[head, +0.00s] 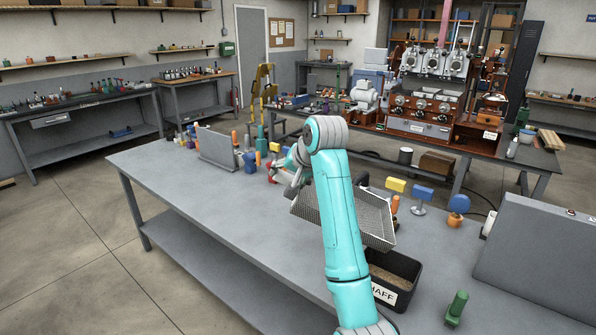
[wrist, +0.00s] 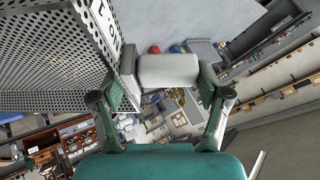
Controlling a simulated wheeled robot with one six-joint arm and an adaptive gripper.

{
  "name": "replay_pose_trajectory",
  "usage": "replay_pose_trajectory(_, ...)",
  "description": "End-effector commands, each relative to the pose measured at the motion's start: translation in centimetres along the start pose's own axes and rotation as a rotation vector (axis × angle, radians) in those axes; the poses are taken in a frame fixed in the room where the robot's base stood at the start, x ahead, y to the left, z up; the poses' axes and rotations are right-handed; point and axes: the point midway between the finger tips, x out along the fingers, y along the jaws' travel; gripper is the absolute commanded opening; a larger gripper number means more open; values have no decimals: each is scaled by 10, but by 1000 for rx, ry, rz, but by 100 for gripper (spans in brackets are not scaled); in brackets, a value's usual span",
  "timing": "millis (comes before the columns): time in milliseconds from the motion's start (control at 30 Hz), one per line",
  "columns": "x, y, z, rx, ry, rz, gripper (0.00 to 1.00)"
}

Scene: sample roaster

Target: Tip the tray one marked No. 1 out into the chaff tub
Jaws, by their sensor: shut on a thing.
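A perforated metal tray (head: 377,225) hangs tilted in the head view, its lower right end above and behind the chaff tub. My gripper (head: 291,178) is at the tray's far left end, partly behind my arm. In the wrist view my gripper (wrist: 165,95) is shut on the tray's pale handle (wrist: 168,69). The tray's perforated wall (wrist: 55,62) fills the upper left there. The black chaff tub (head: 412,268) stands on the bench with brownish matter inside. I cannot tell whether the tray holds anything.
The grey bench (head: 215,210) is clear at the left. Yellow and blue upright pieces stand behind the tray. A green piece (head: 456,308) stands right of the tub, near a large grey panel (head: 540,255). A smaller grey panel (head: 216,148) stands at the back left.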

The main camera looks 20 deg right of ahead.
Motion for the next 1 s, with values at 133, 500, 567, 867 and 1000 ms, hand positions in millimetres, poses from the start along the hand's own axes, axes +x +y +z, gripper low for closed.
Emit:
replay_pose_trajectory(133, 16, 4, 9, -22, -24, 49, 20)
replay_pose_trajectory(500, 57, 14, 31, -75, -82, 175, 20)
replay_pose_trajectory(567, 63, 16, 34, -83, -92, 195, 20)
replay_pose_trajectory(867, 96, 24, 52, -127, -140, 298, 20)
replay_pose_trajectory(1000, 111, 29, 60, -146, -162, 346, 20)
